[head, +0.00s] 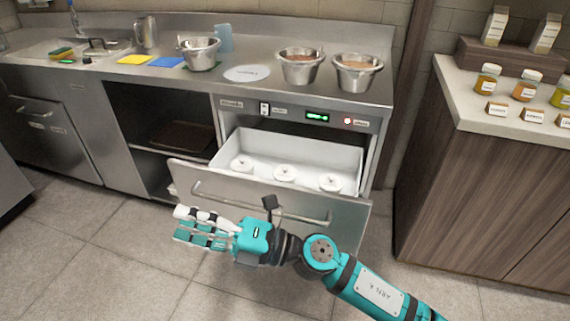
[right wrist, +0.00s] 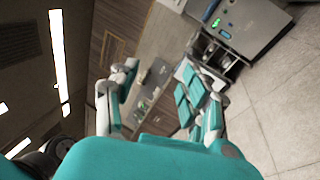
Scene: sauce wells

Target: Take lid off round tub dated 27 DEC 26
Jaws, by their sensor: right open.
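Three round white lids with small knobs show in a row in the open drawer: a left one (head: 242,163), a middle one (head: 285,173) and a right one (head: 330,183). I cannot read any date on them, so I cannot tell which is dated 27 DEC 26. The tub bodies are hidden. My right gripper (head: 182,224) is open and empty in front of the drawer, at its left end and apart from the lids. Its spread fingers also show in the right wrist view (right wrist: 160,88). My left gripper is not in view.
The white-lined drawer (head: 305,150) is pulled out under the steel counter, its front panel and handle between my right gripper and the lids. Metal pots (head: 300,70) and a white labelled disc (head: 247,74) are on the counter. A wooden cabinet (head: 480,190) stands right.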

